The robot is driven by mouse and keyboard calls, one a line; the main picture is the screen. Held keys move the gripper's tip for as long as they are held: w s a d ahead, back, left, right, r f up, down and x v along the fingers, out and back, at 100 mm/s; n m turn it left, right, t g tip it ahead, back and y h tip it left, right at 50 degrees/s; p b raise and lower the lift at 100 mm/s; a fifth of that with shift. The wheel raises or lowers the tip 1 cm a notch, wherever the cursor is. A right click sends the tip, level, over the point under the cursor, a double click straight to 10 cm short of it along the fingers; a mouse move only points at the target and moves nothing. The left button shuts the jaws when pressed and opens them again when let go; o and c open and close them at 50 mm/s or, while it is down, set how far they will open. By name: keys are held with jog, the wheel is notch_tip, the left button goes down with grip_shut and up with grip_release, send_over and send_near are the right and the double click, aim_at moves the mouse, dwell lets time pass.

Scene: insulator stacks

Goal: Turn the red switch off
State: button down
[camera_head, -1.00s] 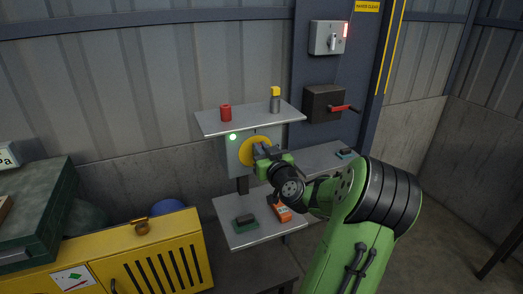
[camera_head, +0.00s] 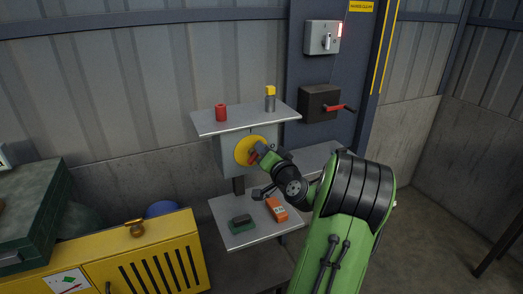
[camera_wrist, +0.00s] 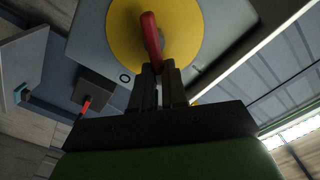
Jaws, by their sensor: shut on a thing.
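The red switch (camera_wrist: 151,40) is a red handle on a round yellow disc (camera_wrist: 192,48) in the wrist view. The disc is on the front of a grey box (camera_head: 232,152), below a shelf. My gripper (camera_wrist: 158,72) is shut on the handle's near end, with a dark finger on each side. In the head view my gripper (camera_head: 259,151) covers part of the yellow disc (camera_head: 243,150) and most of the handle. No lit lamp shows on the box.
A shelf (camera_head: 240,120) above holds a red can (camera_head: 221,112) and a yellow-topped bottle (camera_head: 270,99). A lower shelf (camera_head: 240,238) holds an orange device (camera_head: 276,209) and a green-based block (camera_head: 242,224). A dark box with a red lever (camera_head: 336,107) is at right.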

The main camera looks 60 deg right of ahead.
jog(key=shift+s+d+f+m+p, duration=0.15)
jog(key=shift+f+m+p, duration=0.2)
jog(key=shift+m, duration=1.25)
jog(key=shift+d+f+m+p, duration=0.15)
jog(key=shift+f+m, duration=0.3)
jog(key=shift+m, duration=1.15)
jog(key=shift+s+d+f+m+p, duration=0.15)
jog(key=shift+f+m, duration=0.25)
jog(key=shift+m, duration=1.2)
jog(key=c, duration=1.2)
grip_release()
jog(key=shift+o, duration=0.2)
jog(key=b+v, duration=0.4)
jog(key=v, duration=1.1)
jog(key=shift+s+a, duration=0.2)
jog(key=shift+s, duration=0.1)
